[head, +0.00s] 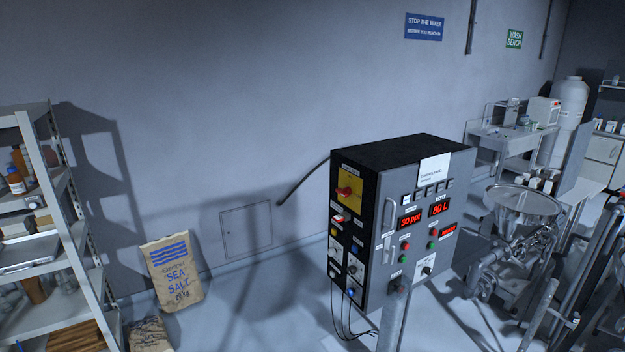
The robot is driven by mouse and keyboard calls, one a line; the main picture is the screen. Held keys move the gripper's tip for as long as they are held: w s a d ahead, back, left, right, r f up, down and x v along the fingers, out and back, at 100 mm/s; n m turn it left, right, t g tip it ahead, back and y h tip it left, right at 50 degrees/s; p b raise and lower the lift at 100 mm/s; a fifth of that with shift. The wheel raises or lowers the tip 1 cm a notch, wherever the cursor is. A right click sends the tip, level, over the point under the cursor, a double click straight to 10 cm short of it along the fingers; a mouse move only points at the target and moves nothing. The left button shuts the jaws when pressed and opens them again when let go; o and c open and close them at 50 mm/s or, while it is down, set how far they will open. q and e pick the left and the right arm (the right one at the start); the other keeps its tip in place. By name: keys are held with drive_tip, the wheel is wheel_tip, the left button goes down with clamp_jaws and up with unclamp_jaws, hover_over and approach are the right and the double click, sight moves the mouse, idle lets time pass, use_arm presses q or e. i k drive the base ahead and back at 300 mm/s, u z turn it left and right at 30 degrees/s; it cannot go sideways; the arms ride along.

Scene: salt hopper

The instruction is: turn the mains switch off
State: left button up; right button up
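The control panel (425,255) is a black and grey box standing in the middle right of the head view. On its black left side, near the top, is a yellow plate with a red rotary knob (345,191), which looks like the mains switch. The small label above it is too small to read, and I cannot tell the knob's exact position. The red displays (411,220) on the front are lit and read "30 ppt" and "80 L". Neither of my grippers is in view.
A grey post (394,315) stands before the panel's lower front. A steel hopper (523,203) with pipework is to the right. A shelf rack (60,215) and a sea salt sack (173,272) are at left. The floor between sack and panel looks clear, apart from cables under the panel.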

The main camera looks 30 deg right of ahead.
sight(346, 191)
drive_tip(key=i, duration=0.95)
drive_tip(key=z, duration=0.25)
